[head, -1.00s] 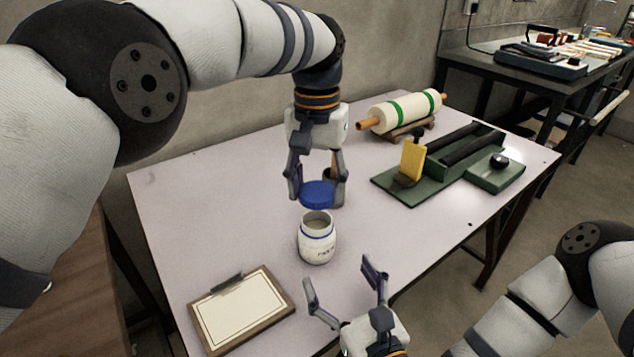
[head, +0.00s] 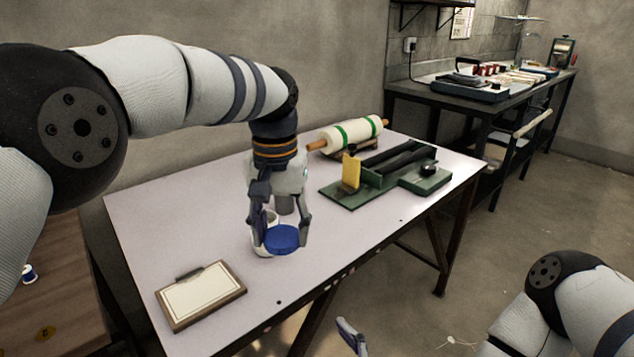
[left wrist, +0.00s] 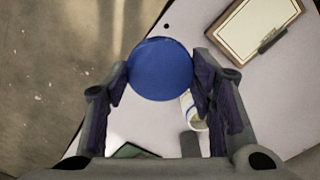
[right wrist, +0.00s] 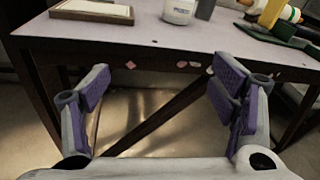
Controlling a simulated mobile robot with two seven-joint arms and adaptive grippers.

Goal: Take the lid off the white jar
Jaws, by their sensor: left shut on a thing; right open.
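The white jar (head: 257,241) stands upright on the table, open at the top and partly hidden behind my left gripper and the lid. It also shows in the left wrist view (left wrist: 197,117) and, cut off at the top, in the right wrist view (right wrist: 179,12). My left gripper (head: 284,238) is shut on the blue lid (head: 282,240), which is off the jar and held in the air in front of it. The lid fills the space between the fingers in the left wrist view (left wrist: 160,70). My right gripper (right wrist: 160,95) is open and empty, low in front of the table edge.
A clipboard (head: 201,295) lies at the front left of the table. A green tool base (head: 345,193) with a yellow block (head: 350,172) and a white roller (head: 350,134) are farther back. The front right tabletop is clear.

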